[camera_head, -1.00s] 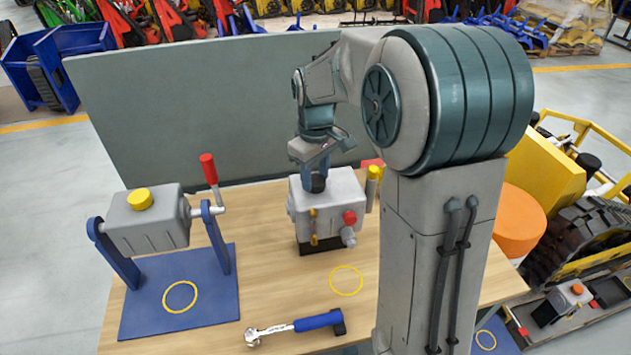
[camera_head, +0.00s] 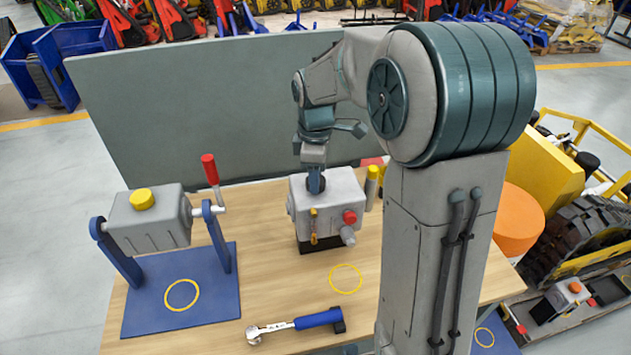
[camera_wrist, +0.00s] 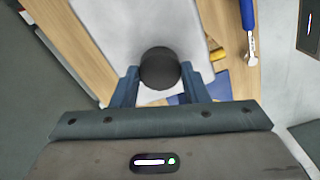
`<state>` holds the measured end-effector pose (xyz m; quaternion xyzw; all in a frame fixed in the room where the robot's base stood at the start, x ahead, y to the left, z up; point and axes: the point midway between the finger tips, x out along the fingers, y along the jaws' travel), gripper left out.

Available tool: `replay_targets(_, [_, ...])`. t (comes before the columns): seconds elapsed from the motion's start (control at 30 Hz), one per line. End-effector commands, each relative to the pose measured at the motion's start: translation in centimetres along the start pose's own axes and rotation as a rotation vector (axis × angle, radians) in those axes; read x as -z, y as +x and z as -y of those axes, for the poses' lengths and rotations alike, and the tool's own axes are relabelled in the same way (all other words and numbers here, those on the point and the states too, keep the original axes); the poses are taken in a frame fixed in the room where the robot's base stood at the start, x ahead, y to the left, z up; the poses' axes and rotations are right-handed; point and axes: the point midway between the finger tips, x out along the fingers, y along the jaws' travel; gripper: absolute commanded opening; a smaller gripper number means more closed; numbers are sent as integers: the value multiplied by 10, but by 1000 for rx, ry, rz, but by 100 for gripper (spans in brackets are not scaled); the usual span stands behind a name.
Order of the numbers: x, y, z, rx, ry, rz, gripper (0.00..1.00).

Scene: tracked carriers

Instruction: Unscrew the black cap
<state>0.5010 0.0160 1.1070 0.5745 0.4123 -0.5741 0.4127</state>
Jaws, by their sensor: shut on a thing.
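The black cap (camera_wrist: 159,68) is round and sits on top of the grey box (camera_head: 338,203) at the middle of the table. In the head view the cap (camera_head: 321,184) is partly hidden by a blue finger. My gripper (camera_head: 316,183) points down from above with its jaws shut on the cap. In the wrist view the two blue fingers of my gripper (camera_wrist: 159,76) stand on either side of the cap.
A blue stand (camera_head: 214,322) with a tilting grey box (camera_head: 150,228) and red-handled crank (camera_head: 210,169) is at the left. A blue-handled ratchet (camera_head: 318,319) lies at the front. A grey panel (camera_head: 190,110) stands behind. A yellow ring (camera_head: 346,279) marks clear table.

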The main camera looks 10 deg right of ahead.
Motion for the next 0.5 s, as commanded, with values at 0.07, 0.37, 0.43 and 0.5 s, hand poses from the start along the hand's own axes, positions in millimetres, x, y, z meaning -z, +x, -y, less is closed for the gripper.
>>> replay_targets(0.07, [0, -1, 0, 3, -83, 1, 22])
replay_targets(0.37, [-1, -1, 1, 4, -441, 1, 22])
replay_targets(0.43, [-1, -1, 1, 5, -525, 0, 21])
replay_targets(0.5, [0, -1, 1, 5, -608, 0, 21])
